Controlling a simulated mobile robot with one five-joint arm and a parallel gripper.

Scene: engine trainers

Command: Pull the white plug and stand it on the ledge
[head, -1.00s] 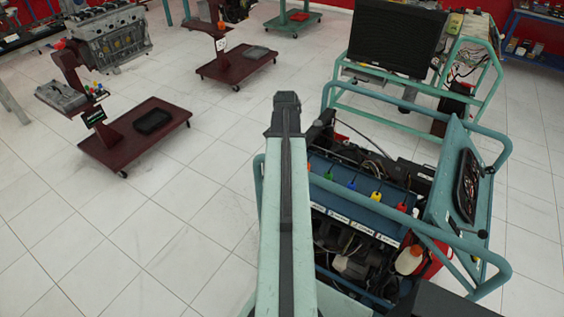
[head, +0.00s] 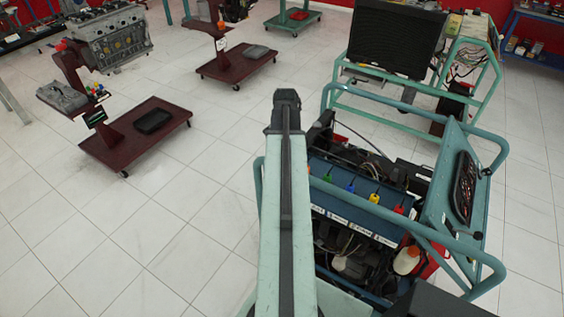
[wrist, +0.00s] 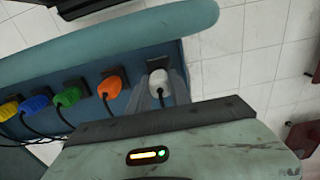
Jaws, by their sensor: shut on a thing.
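The white plug (wrist: 157,84) shows in the wrist view at the right end of a row of coloured plugs on a blue panel (wrist: 150,55). A dark cable hangs from it. My gripper (wrist: 160,92) is shut on the white plug, with the grey fingers at its sides. The plug is upright at the panel; I cannot tell whether it is still seated. In the head view my own arm hides the white plug and my gripper. The blue panel (head: 365,217) with its white labels shows there. I cannot tell which surface is the ledge.
Orange (wrist: 110,87), green (wrist: 67,95), blue (wrist: 35,107) and yellow (wrist: 8,110) plugs line up left of the white one. A teal tube rail (wrist: 120,38) runs close behind the row. A red plug (head: 398,209) stands at the far end. White floor lies left of the engine stand.

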